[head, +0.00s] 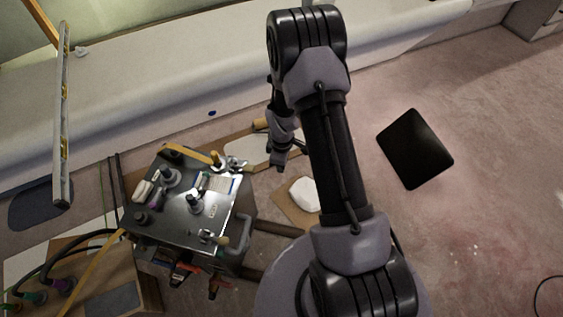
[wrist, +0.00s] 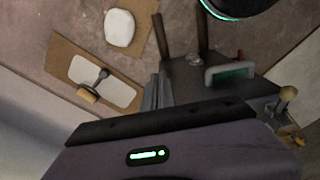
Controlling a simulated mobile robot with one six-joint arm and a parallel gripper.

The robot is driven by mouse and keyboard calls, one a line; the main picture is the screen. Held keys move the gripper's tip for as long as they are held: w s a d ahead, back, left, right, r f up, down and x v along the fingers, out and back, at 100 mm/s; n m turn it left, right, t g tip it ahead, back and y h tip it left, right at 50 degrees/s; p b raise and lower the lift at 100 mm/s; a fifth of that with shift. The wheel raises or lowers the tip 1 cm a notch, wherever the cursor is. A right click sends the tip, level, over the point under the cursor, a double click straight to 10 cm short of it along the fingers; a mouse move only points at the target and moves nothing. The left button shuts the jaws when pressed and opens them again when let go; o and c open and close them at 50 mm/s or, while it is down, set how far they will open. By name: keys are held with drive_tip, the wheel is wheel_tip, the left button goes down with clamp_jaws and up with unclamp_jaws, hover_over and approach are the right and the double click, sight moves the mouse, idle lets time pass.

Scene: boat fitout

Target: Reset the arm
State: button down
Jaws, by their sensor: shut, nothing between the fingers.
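My arm rises from the bottom of the head view, bends at the top and hangs down to the left. My gripper (head: 279,165) points downward and is shut with nothing in it. It is just right of a dark metal box (head: 222,228) with fittings on its top, above floor level and apart from the box as far as I can see. In the wrist view my gripper's purple-grey housing with a green light fills the bottom. The dark box (wrist: 190,82) with its grey handle shows beyond the housing, partly hidden by it.
A cardboard piece with a white pad (head: 303,194) and a board with a brush or mallet (wrist: 95,88) lie on the floor. A black panel (head: 414,149) lies to the right. A spirit level (head: 62,120) stands left. The floor at far right is mostly clear.

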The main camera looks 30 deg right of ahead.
drive_tip(key=s+a+r+m+t, duration=0.1)
drive_tip(key=a+r+m, duration=0.2)
drive_tip(key=r, duration=1)
drive_tip(key=s+a+r+m+t, duration=0.1)
drive_tip(key=a+r+m+t, duration=0.2)
drive_tip(key=r, duration=1.1)
drive_tip(key=s+a+r+m+y, duration=0.1)
drive_tip(key=s+a+r+m, duration=0.2)
drive_tip(key=s+r, duration=0.3)
drive_tip(key=s+a+r+m+t+y, duration=0.1)
drive_tip(key=s+a+r+m, duration=0.2)
drive_tip(key=s, duration=0.8)
wheel_tip(320, 180, up, 4)
drive_tip(key=shift+s+a+r+m+t, duration=0.15)
drive_tip(key=shift+s+a+m+t, duration=0.2)
drive_tip(key=shift+m, duration=0.85)
